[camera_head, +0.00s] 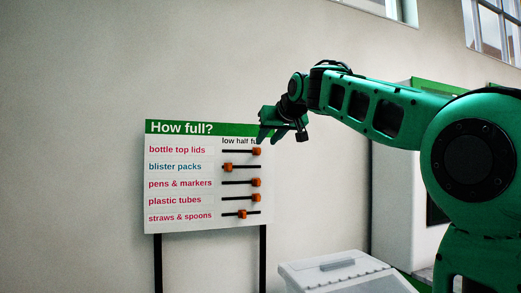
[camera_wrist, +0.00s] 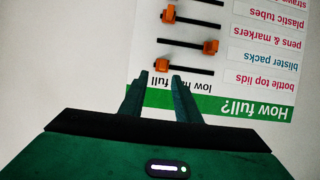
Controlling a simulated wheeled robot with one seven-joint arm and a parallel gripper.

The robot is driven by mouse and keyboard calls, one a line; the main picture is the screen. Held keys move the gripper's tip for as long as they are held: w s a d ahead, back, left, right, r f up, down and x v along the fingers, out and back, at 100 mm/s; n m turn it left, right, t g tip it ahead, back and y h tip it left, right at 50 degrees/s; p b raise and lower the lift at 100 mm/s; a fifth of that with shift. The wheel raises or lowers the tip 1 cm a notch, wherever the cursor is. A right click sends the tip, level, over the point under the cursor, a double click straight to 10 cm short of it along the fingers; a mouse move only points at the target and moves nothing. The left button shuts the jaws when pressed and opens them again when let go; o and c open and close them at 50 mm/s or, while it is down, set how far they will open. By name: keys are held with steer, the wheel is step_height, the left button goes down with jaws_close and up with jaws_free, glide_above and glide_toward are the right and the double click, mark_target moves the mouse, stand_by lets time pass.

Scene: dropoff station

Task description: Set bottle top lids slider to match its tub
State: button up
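The "How full?" board (camera_head: 190,190) has several labelled rows with orange slider knobs, marked low, half, full from left to right. The bottle top lids knob (camera_head: 257,151) is on the top row at the right, full end of its track. My gripper (camera_head: 262,140) is at the board's upper right, close to that knob, and covers part of the header. In the wrist view the board appears upside down. There my gripper (camera_wrist: 160,75) has its two fingers apart, with the bottle top lids knob (camera_wrist: 162,64) just beyond the tips, between their lines. Contact is not visible. The bottle top lids tub cannot be identified.
The blister packs knob (camera_head: 228,167) is at low, the pens & markers knob (camera_head: 256,182) and plastic tubes knob (camera_head: 256,197) at full, the straws & spoons knob (camera_head: 242,214) near half. A pale lidded box (camera_head: 345,278) stands at lower right; its contents are hidden.

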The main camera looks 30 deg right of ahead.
steer(key=v, duration=0.3)
steer(key=shift+s+r, duration=0.15)
steer(key=shift+s, duration=0.15)
steer(key=s+d+f+m+g, duration=0.15)
steer(key=s+f, duration=0.35)
steer(key=f, duration=0.5)
steer(key=s+d+f+g, duration=0.25)
steer(key=s+f, duration=0.25)
steer(key=f, duration=0.4)
steer(key=s+d+f+m+g, duration=0.1)
steer(key=s+f+g, duration=0.25)
steer(key=f, duration=0.65)
steer(key=s+a+f+m+g+y, duration=0.1)
steer(key=s+a+f+g, duration=0.1)
steer(key=s+f, duration=0.9)
steer(key=s+a+f+m+g, duration=0.1)
steer(key=s+f+g, duration=0.3)
steer(key=s+f, duration=0.8)
steer(key=s+a, duration=0.1)
steer(key=s, duration=0.2)
steer(key=shift+f+y, duration=0.25)
steer(key=shift+y, duration=0.15)
steer(key=shift+m, duration=0.25)
